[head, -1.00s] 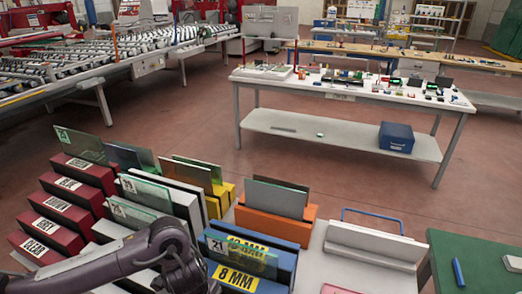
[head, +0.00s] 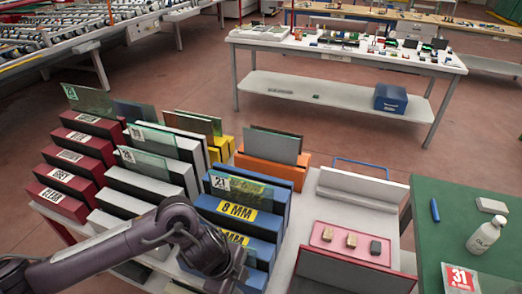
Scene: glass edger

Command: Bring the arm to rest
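My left arm (head: 110,252) comes in from the lower left in the head view. Its wrist (head: 205,250) is bent down in front of the blue rack (head: 262,222) with the 8 MM label. The fingers are at the lower edge, hidden or too unclear to tell whether they are open or shut. A clear pane (head: 238,190) marked 21 stands in the blue rack. My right gripper is not in view.
Red racks (head: 75,152), white racks (head: 150,180) and an orange rack (head: 270,172) hold glass panes close to the arm. A pink tray (head: 350,243) with small blocks, a white bottle (head: 486,235) and a green mat (head: 450,215) lie right. Open floor lies beyond.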

